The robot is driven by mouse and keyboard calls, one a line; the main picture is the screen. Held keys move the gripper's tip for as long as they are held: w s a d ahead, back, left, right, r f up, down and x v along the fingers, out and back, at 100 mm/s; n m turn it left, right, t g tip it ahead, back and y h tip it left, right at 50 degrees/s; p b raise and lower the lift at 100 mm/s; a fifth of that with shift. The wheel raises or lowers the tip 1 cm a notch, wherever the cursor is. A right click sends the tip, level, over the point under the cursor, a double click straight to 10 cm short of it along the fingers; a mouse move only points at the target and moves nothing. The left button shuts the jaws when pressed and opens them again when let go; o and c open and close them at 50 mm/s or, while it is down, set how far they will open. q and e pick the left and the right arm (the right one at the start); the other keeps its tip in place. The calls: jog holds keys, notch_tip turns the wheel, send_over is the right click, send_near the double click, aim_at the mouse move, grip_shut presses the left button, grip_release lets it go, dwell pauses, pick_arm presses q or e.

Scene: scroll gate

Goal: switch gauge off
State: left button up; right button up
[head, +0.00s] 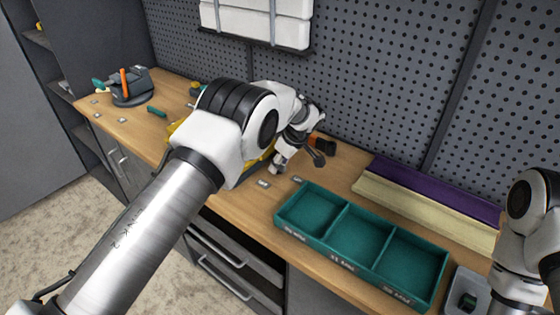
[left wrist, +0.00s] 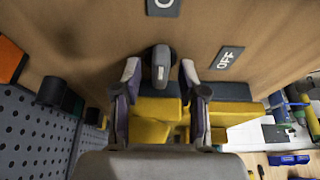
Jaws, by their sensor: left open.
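The yellow device, seemingly the gauge, shows in the left wrist view (left wrist: 152,131) below and between my fingers. A dark grey rounded lever or knob (left wrist: 160,62) with a pale stripe stands up from it. My left gripper (left wrist: 161,72) is open, with one finger on each side of the lever; I cannot tell whether either touches it. An OFF label (left wrist: 227,58) lies on the wood to the right of the lever, and a cut-off label (left wrist: 163,6) lies above it. In the head view my left gripper (head: 298,163) is low over the bench and my arm hides most of the device.
A teal three-compartment tray (head: 322,244) stands on the wooden bench, right of my left gripper. Purple and cream strips (head: 425,206) lie behind it. An orange-and-black item (head: 323,145) is close behind the gripper, near the pegboard (head: 400,80). A grey holder (head: 125,92) stands far left.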

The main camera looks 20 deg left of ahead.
pick_arm(q)
jog(key=shift+s+r, duration=0.1)
jog(key=shift+s, duration=0.05)
jog(key=c, duration=0.5)
grip_shut()
